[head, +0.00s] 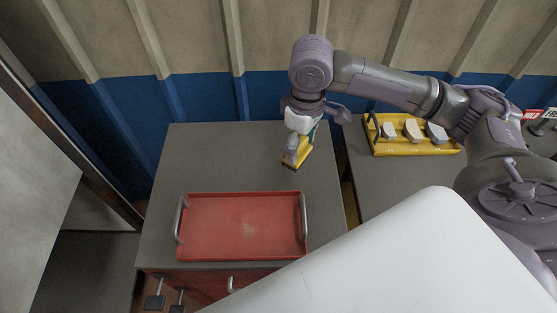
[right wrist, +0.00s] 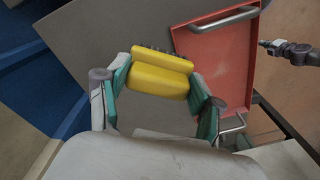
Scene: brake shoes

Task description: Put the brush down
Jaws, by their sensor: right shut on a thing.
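The brush (head: 291,160) is yellow with a row of dark bristles at its edge. My right gripper (head: 299,146) is shut on it, over the right rear part of the grey table (head: 220,155). In the right wrist view the brush (right wrist: 160,76) sits between the teal fingers of my right gripper (right wrist: 160,90), bristles pointing away from the palm. I cannot tell whether the bristles touch the table top.
A red tray (head: 242,196) with two metal handles lies on the front of the table. A yellow tray (head: 418,151) with several pale and grey blocks stands on a second table at right. The first table's rear left is bare. A ribbed wall is behind.

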